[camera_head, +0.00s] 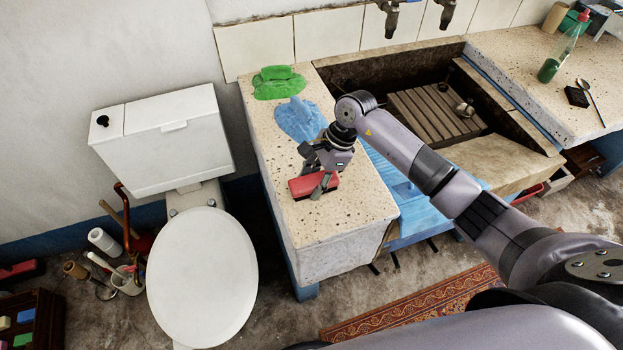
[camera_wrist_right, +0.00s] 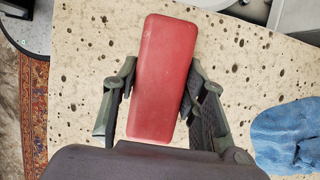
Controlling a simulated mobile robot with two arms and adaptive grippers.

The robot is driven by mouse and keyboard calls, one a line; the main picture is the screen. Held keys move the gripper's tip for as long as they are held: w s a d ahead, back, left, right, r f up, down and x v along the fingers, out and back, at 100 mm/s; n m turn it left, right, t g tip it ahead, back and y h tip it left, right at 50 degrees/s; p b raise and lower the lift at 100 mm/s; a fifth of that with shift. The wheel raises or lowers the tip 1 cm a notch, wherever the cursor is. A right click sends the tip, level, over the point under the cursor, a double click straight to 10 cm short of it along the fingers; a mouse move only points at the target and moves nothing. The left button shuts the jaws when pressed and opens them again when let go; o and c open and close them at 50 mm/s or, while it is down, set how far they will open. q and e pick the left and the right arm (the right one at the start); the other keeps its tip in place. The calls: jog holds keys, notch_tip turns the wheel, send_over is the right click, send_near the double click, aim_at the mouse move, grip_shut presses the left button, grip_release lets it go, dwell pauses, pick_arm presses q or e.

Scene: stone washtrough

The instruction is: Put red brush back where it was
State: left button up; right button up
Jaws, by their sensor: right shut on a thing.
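The red brush (camera_head: 312,184) is a red block with rounded corners. My right gripper (camera_head: 322,181) is shut on it, over the left end of the speckled stone counter (camera_head: 345,220). In the right wrist view the brush (camera_wrist_right: 163,75) lies lengthwise between the two fingers of the right gripper (camera_wrist_right: 158,92), with its red face toward the camera. I cannot tell whether its underside touches the counter. My left gripper is not in view.
A blue cloth (camera_head: 299,119) and a green cloth with a green block (camera_head: 279,82) lie behind the brush. The stone trough (camera_head: 420,95) is to the right. A white toilet (camera_head: 202,275) stands left of the counter. The counter's front corner is bare.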

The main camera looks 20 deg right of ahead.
jog(key=shift+f+b, duration=0.3)
jog(key=shift+b, duration=0.1)
jog(key=o, duration=1.1)
jog(key=shift+r, duration=0.15)
jog(key=shift+r+p, duration=0.15)
jog(key=shift+p, duration=0.2)
jog(key=shift+d+r, duration=0.1)
jog(key=shift+r, duration=0.15)
jog(key=b+v, duration=0.2)
jog(key=v, duration=0.9)
jog(key=shift+r, duration=0.3)
